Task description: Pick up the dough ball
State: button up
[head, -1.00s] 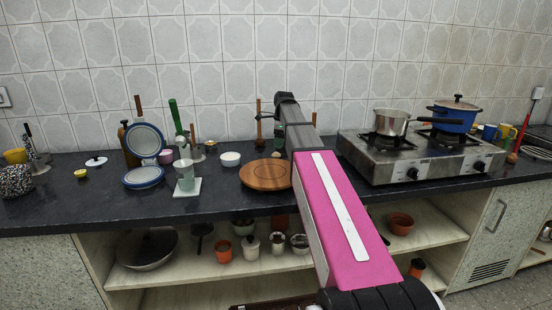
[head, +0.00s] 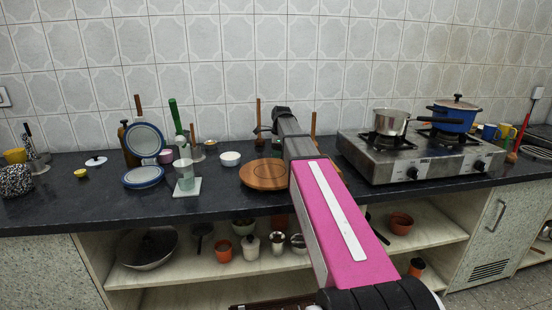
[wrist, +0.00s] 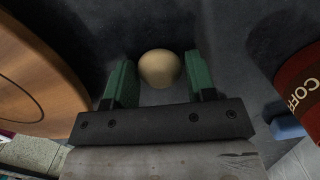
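The dough ball (wrist: 159,68) is pale beige and round. It rests on the dark countertop in the wrist view, between the two green fingers of my gripper (wrist: 160,61). The gripper is open, with a narrow gap showing on each side of the ball, so the fingers look apart from it. In the head view my arm reaches over the counter and its end is just right of the round wooden board. I cannot make out the ball there now.
The round wooden board (head: 262,176) lies close left of my gripper; it also shows in the wrist view (wrist: 35,80). A red can with lettering (wrist: 302,85) is close on the right. A steel stove (head: 400,157) stands further right. A glass (head: 185,176) stands left.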

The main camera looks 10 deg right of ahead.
dwell(0.4)
jog(key=shift+r, duration=0.55)
jog(key=r, duration=0.2)
jog(key=a+r, duration=0.1)
jog(key=shift+r, duration=0.35)
jog(key=a+r, duration=0.2)
jog(key=a, duration=0.1)
jog(key=a+r, duration=0.2)
jog(key=a, duration=0.2)
jog(key=s+a+r, duration=0.1)
jog(key=a+r, duration=0.1)
jog(key=a, duration=0.1)
jog(key=shift+s+a+r, duration=0.1)
jog(key=shift+a, duration=0.2)
jog(key=shift+o, duration=1.3)
jog(key=shift+c, duration=0.9)
send_over(230, 156)
jog(key=shift+s+d+f, duration=0.15)
jog(key=shift+d+f, duration=0.1)
jog(key=shift+f, duration=0.2)
jog(key=shift+a+f, duration=0.1)
jog(key=shift+f, duration=2.9)
